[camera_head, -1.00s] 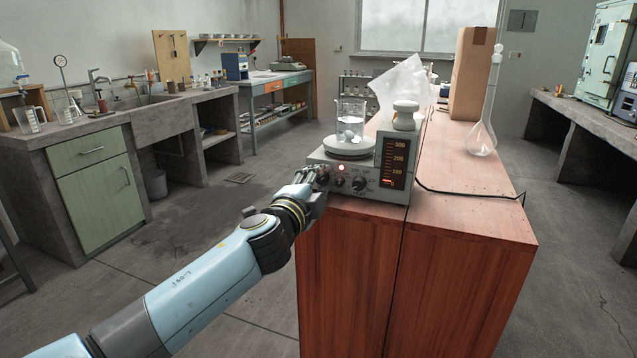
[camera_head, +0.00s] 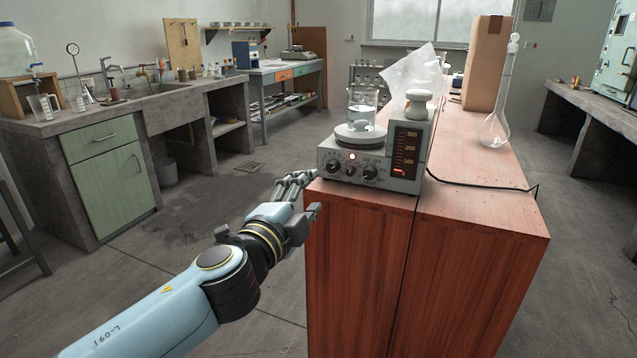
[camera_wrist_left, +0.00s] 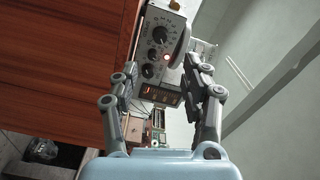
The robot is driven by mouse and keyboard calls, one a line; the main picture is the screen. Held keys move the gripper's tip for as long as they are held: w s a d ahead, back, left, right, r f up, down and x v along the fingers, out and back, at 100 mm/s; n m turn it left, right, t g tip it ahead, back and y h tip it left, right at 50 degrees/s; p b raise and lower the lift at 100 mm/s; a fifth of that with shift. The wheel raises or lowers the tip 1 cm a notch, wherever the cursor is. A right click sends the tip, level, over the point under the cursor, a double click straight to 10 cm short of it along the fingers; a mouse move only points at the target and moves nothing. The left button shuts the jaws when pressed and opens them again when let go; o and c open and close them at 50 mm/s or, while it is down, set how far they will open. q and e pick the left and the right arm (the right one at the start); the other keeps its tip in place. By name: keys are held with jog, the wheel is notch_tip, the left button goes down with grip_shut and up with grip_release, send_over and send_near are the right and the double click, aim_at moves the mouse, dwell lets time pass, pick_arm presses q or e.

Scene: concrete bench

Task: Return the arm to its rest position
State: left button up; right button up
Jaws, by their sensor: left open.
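My left gripper (camera_head: 303,199) is open and empty, just left of the front left corner of the red-brown wooden bench (camera_head: 470,205). It is apart from the grey hotplate (camera_head: 345,170), whose red lamp is lit. In the left wrist view the two fingers of the left gripper (camera_wrist_left: 165,97) are spread, with the hotplate's knobs and lamp (camera_wrist_left: 157,45) beyond them. A glass beaker (camera_head: 362,112) with clear liquid stands on the hotplate's round plate. My right gripper is not in view.
A white-capped jar (camera_head: 415,105) stands on the hotplate's display housing. A black cable (camera_head: 480,186) runs across the bench. A long-necked flask (camera_head: 497,125) and a cardboard box (camera_head: 487,65) stand farther back. Open floor (camera_head: 200,215) lies left of the bench.

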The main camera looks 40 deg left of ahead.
pick_arm(q)
jog(key=shift+s+d, duration=0.15)
jog(key=shift+s, duration=0.55)
jog(key=shift+f, duration=0.15)
jog(key=s+f+n+g, duration=0.25)
jog(key=s+f, duration=0.25)
jog(key=f, duration=0.7)
jog(key=s+f+n+g+h, duration=0.1)
jog(key=s+f+g, duration=0.35)
jog(key=f, duration=0.75)
jog(key=s+f+n+g, duration=0.2)
jog(key=s+f, duration=0.4)
jog(key=f, duration=0.6)
jog(key=s+f+n+g, duration=0.2)
jog(key=s+f, duration=0.3)
jog(key=s, duration=0.4)
jog(key=s+d+f+n+g+h, duration=0.1)
jog(key=s+f, duration=0.4)
jog(key=s, duration=0.5)
jog(key=s+d+f+n+g+h, duration=0.1)
jog(key=s+f+n+g, duration=0.2)
jog(key=s, duration=0.7)
jog(key=shift+s+d+f+g, duration=0.15)
jog(key=shift+s+f+g, duration=0.05)
jog(key=shift+f+g, duration=0.75)
